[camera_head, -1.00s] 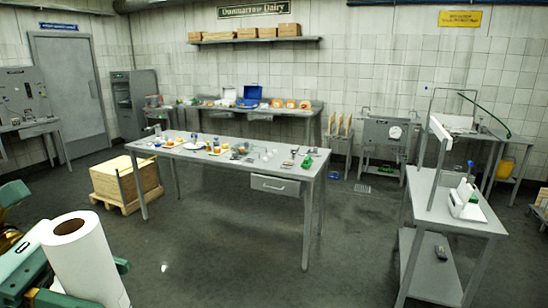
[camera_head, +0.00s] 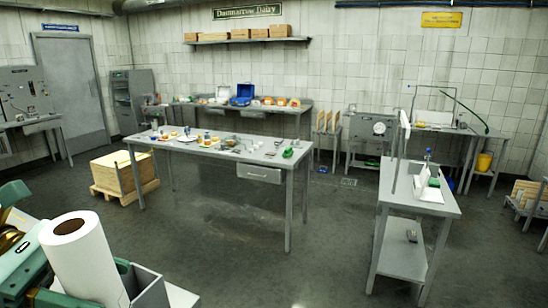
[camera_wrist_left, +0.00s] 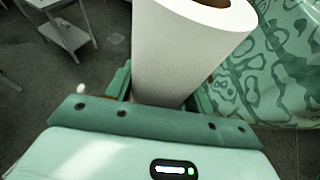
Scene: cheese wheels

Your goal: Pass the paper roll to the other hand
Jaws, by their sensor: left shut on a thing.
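The paper roll (camera_head: 86,262) is a white cylinder with a dark core hole, at the bottom left of the head view. It stands nearly upright, leaning a little. My left gripper (camera_head: 88,284) is shut around its lower part; the roll hides much of the jaws. In the left wrist view the roll (camera_wrist_left: 180,50) rises between the green fingers of my left gripper (camera_wrist_left: 162,92), and its top runs out of the frame. My right gripper does not show in either view.
A grey box-like thing (camera_head: 150,287) shows behind the roll at the bottom edge, partly hidden. A long steel table (camera_head: 200,148) with small items stands ahead. A smaller steel table (camera_head: 437,207) stands at right. A wooden crate (camera_head: 124,173) sits at left. Floor between is clear.

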